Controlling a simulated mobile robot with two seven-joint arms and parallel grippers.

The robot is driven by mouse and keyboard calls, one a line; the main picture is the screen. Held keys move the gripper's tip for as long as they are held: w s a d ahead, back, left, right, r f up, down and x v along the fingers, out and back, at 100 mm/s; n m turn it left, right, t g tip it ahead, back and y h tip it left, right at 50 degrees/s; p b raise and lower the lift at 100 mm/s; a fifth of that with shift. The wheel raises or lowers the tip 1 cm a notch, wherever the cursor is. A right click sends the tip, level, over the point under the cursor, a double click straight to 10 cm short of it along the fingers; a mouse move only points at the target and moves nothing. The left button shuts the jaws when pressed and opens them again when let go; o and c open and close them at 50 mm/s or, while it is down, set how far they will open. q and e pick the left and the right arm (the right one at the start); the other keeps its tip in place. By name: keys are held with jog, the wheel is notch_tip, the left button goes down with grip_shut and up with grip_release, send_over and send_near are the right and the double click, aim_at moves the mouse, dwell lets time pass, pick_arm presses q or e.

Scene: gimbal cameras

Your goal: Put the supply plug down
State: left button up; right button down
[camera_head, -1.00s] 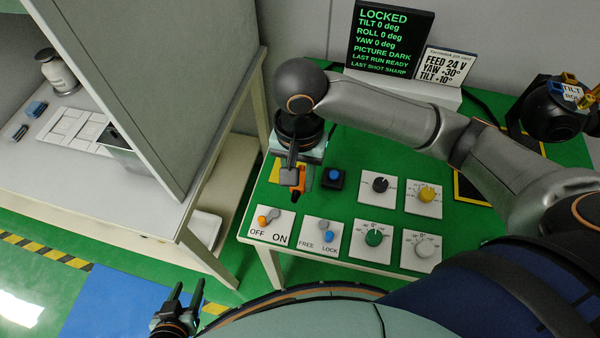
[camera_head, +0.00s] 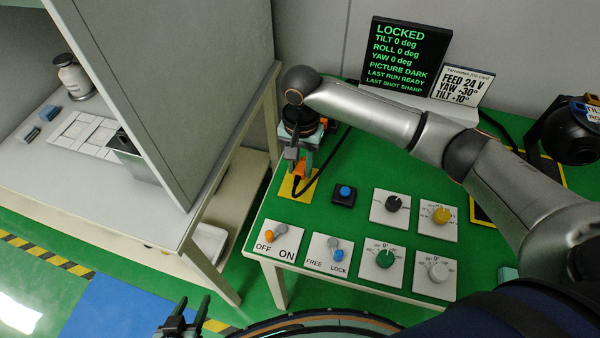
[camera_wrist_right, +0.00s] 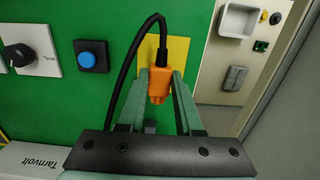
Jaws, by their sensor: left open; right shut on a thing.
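The supply plug is orange with a black cable. In the right wrist view the plug (camera_wrist_right: 159,85) sits between the fingers of my right gripper (camera_wrist_right: 160,88), which is shut on it, over the yellow patch (camera_wrist_right: 178,50). In the head view the plug (camera_head: 299,170) shows below my right gripper (camera_head: 297,160), above or at the yellow patch (camera_head: 288,188); I cannot tell whether it touches. The cable runs from the plug across the green bench. My left gripper (camera_head: 187,314) is open and empty, low at the left, away from the bench.
The green bench (camera_head: 355,225) holds a blue button (camera_head: 345,192), several knob plates and two switch plates at the front. A display (camera_head: 404,58) reads LOCKED. A job card (camera_head: 460,86) stands beside it. A grey partition (camera_head: 190,90) stands left of the bench.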

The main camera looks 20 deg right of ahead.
aim_at(300, 165)
jog(key=f, duration=0.3)
jog(key=shift+w+d+f, duration=0.1)
jog(key=shift+w+f, duration=0.15)
jog(key=shift+w, duration=0.15)
jog(key=shift+f, duration=0.2)
jog(key=shift+f, duration=0.1)
jog(key=c, duration=0.6)
grip_release()
notch_tip(300, 165, up, 12)
jog(key=shift+w+d+r+p, duration=0.1)
jog(key=shift+w+r+p, duration=0.05)
jog(key=shift+p, duration=0.2)
